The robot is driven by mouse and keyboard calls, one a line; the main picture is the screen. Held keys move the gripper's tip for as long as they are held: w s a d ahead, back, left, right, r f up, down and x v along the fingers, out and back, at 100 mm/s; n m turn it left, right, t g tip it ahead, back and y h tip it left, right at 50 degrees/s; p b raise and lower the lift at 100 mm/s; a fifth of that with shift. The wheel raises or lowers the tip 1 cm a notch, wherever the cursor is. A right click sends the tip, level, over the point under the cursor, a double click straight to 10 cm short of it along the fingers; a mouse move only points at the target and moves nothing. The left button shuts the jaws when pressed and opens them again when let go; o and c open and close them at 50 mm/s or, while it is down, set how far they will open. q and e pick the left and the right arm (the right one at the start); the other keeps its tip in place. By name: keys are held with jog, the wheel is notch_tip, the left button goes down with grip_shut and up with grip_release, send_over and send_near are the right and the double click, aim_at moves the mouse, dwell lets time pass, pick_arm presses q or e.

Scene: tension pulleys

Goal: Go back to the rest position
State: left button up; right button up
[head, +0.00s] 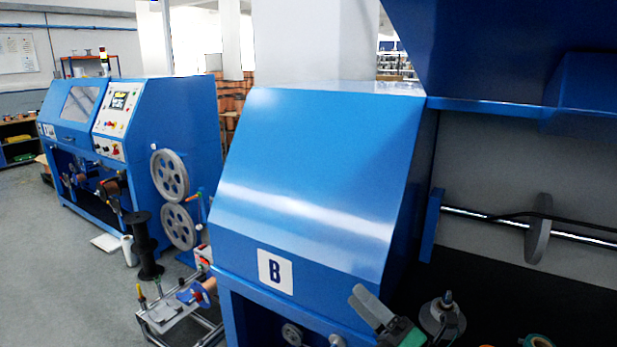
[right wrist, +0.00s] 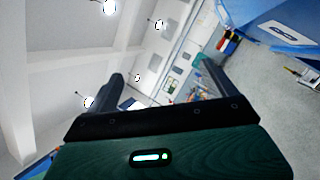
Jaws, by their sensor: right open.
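My right gripper (head: 370,306) shows at the bottom of the head view, in front of the lower right part of the blue machine marked B (head: 313,180). In the right wrist view its two dark fingers (right wrist: 165,85) stand apart with nothing between them, so it is open and empty. That view looks past the fingers to the ceiling lamps, a pale wall and the floor. My left gripper is in neither view.
A second blue machine (head: 135,130) stands at the left with two grey pulley wheels (head: 169,175) on its side. A black spool (head: 145,245) and a low metal stand (head: 180,312) are on the floor. A grey disc (head: 538,228) sits on a shaft at the right. Grey floor is open at left.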

jog(key=s+d+f+m+h, duration=0.2)
jog(key=d+f+m+h, duration=0.4)
jog(key=f+m+h, duration=0.45)
jog(key=s+d+f+m+h, duration=0.3)
jog(key=d+f+m+h, duration=0.35)
jog(key=m, duration=0.75)
jog(key=s+f+m+g, duration=0.4)
jog(key=s+f+g, duration=0.25)
jog(key=s, duration=0.45)
jog(key=s+f+m+g, duration=0.45)
jog(key=s+f, duration=0.35)
jog(key=s, duration=0.3)
notch_tip(320, 180, down, 32)
jog(key=s+n+g, duration=0.1)
jog(key=g, duration=0.1)
jog(key=s+d+f, duration=0.2)
jog(key=s+f, duration=0.7)
jog(key=s+d+f+g, duration=0.1)
jog(key=s+d+f, duration=0.1)
jog(key=s+f, duration=0.7)
jog(key=shift+s, duration=0.3)
